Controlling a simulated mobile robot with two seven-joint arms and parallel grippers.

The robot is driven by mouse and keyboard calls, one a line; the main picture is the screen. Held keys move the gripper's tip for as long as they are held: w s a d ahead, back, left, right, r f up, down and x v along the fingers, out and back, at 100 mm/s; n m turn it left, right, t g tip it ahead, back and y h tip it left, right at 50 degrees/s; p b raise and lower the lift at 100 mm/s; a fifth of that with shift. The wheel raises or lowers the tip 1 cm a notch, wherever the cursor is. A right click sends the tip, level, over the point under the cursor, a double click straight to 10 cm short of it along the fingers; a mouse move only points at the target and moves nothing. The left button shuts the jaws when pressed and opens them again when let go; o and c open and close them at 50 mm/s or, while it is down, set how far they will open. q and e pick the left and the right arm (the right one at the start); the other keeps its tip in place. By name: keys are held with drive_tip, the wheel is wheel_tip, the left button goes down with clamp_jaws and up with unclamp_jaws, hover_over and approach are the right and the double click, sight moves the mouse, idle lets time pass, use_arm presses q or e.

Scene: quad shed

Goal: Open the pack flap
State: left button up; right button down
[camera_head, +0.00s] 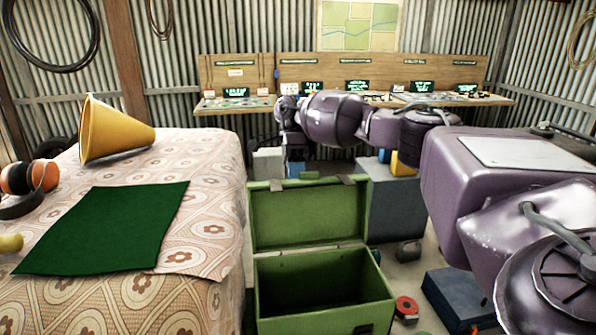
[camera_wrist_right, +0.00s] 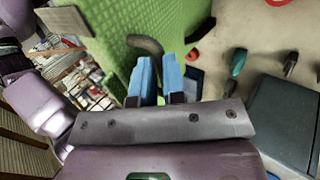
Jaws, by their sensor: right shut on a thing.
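The green pack (camera_head: 325,290) is an open-topped box on the floor. Its flap (camera_head: 305,217) stands upright at the back edge, with the inside of the pack showing. Two grey tabs sit on the flap's top edge. The exact contact is partly hidden. My left gripper is out of view.
A cloth-covered table (camera_head: 205,165) stands left with a yellow cone (camera_head: 112,130), orange ear defenders (camera_head: 30,180) and a green mat (camera_head: 105,225). A grey box (camera_head: 395,205) is right of the pack. A red roll (camera_head: 406,306) and blue case (camera_head: 455,300) lie on the floor.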

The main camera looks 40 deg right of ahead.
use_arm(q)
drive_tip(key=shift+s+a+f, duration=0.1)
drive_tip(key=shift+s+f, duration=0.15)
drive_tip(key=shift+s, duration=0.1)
use_arm(e)
drive_tip(key=shift+s+a+f, duration=0.15)
drive_tip(key=shift+f, duration=0.4)
drive_tip(key=shift+s+a+f, duration=0.1)
drive_tip(key=shift+f, duration=0.45)
drive_tip(key=c, duration=1.2)
unclamp_jaws()
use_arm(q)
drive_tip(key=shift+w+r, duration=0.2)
use_arm(e)
drive_tip(key=shift+o, duration=0.2)
use_arm(q)
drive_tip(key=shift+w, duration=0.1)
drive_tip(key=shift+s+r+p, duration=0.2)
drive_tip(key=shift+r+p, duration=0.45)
drive_tip(key=shift+p, duration=0.25)
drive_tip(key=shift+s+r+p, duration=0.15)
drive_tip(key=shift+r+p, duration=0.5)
drive_tip(key=shift+p, duration=0.25)
use_arm(e)
drive_tip(key=v, duration=0.9)
drive_tip(key=shift+r, duration=0.3)
